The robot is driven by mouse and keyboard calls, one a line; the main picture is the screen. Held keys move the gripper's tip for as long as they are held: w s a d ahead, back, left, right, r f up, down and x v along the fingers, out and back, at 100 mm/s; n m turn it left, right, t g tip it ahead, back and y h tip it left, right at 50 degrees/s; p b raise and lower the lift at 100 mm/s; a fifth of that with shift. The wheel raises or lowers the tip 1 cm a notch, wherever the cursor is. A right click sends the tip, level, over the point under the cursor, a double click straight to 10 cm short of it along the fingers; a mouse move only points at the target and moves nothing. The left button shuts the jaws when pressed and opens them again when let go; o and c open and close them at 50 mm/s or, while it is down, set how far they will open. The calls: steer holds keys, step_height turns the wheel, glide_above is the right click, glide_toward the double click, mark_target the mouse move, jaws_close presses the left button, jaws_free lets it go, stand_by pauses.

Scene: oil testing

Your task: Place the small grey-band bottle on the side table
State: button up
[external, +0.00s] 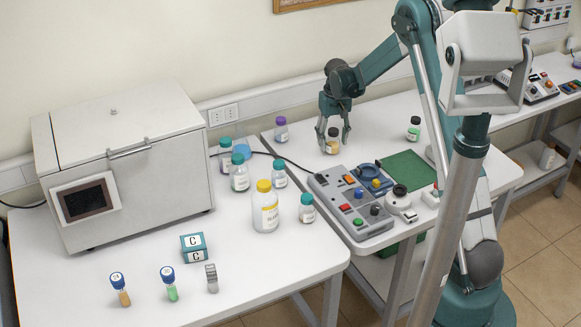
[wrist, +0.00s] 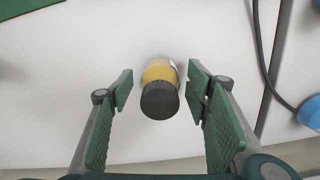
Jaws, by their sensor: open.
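A small dark-capped bottle with yellow-amber contents (external: 332,146) stands upright on the side table (external: 365,133), near its back left part. I take it as the grey-band bottle, but the band cannot be made out. In the wrist view the bottle (wrist: 160,97) shows its black cap towards me and stands between the two fingers. My gripper (external: 334,138) is open around it, with clear gaps on both sides in the wrist view (wrist: 160,85).
The left table holds an oven-like machine (external: 150,185), several bottles and vials. A cable runs near my gripper.

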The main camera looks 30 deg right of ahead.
step_height(320, 180, up, 10)
steer(key=shift+r, duration=0.2)
stand_by(0.5)
steer(key=shift+s+r, duration=0.1)
steer(key=shift+r, duration=0.05)
steer(key=shift+s+a+r, duration=0.1)
steer(key=shift+a+r, duration=0.05)
steer(key=shift+r, duration=0.05)
steer(key=s+a+r+t, duration=0.1)
steer(key=s+a+r, duration=0.2)
steer(key=s+r, duration=0.35)
steer(key=s+a+r+n+t, duration=0.1)
steer(key=s+a+r, duration=0.1)
steer(key=s+r, duration=0.45)
steer(key=s+a+r+t, duration=0.1)
steer(key=s+a+r, duration=0.2)
steer(key=s+r, duration=0.3)
steer(key=s+a+t, duration=0.2)
steer(key=s, duration=1.1)
steer(key=s+a+f+n+t, duration=0.1)
steer(key=s+a+t, duration=0.1)
steer(key=s, duration=1.1)
steer(key=shift+s+a+f, duration=0.3)
steer(key=shift+s+a, duration=0.05)
steer(key=shift+a, duration=0.25)
